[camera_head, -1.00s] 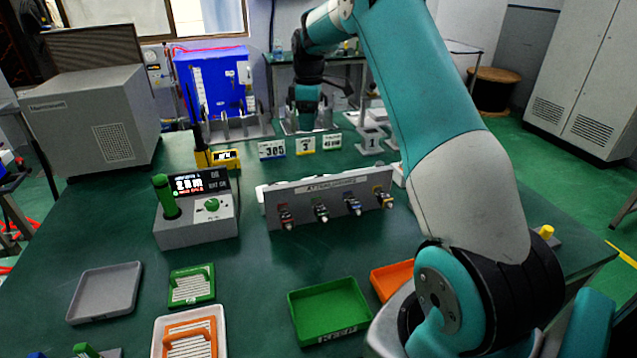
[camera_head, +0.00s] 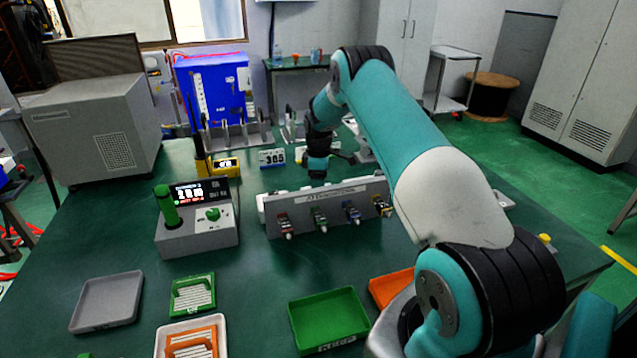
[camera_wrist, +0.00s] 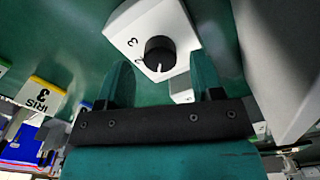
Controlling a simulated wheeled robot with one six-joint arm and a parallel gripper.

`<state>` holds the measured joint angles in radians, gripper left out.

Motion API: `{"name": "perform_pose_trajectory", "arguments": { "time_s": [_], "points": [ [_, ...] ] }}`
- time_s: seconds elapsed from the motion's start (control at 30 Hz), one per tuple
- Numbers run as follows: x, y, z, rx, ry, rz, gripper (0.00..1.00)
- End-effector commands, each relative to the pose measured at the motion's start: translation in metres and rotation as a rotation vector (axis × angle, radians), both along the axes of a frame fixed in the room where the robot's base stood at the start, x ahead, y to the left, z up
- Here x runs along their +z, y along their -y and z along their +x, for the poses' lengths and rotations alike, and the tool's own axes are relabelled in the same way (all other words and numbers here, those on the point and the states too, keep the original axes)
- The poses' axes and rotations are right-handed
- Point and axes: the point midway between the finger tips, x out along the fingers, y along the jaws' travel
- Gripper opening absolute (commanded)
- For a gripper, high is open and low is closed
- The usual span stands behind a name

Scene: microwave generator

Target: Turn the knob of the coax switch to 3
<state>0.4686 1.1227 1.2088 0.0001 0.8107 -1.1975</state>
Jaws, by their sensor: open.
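The coax switch shows in the wrist view as a white box (camera_wrist: 130,25) with a round black knob (camera_wrist: 160,50) on its face. A "3" is printed beside the knob, and another digit is partly hidden at its edge. A white mark on the knob points down in the picture, away from the "3". My gripper (camera_wrist: 164,76) is open. Its two teal fingers stand apart on either side below the knob, with no visible contact. In the head view my gripper (camera_head: 317,166) is low behind the attenuator panel; the switch there is mostly hidden and I cannot make it out.
The attenuator panel (camera_head: 340,190) with several small connectors stands in front of my gripper. A grey meter box (camera_head: 207,236) with a green knob is to its left. A yellow-edged IRIS 3 card (camera_wrist: 40,96) shows in the wrist view.

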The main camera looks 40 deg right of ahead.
Motion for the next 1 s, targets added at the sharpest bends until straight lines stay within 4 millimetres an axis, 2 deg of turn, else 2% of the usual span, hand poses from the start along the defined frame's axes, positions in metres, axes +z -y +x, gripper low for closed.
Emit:
{"name": "perform_pose_trajectory", "arguments": {
  "time_s": [0.2, 0.47, 0.57, 0.7, 1.0],
  "points": [
    [-0.016, 0.0, 0.0, -0.001, 0.0, 0.0, 0.6],
    [-0.018, 0.001, 0.0, -0.001, 0.001, -0.001, 0.6],
    [-0.018, 0.0, 0.0, -0.001, 0.001, -0.001, 0.42],
    [-0.018, 0.001, 0.0, -0.001, 0.001, -0.001, 0.11],
    [-0.018, 0.001, 0.0, -0.027, 0.002, -0.001, 0.11]
  ]
}}
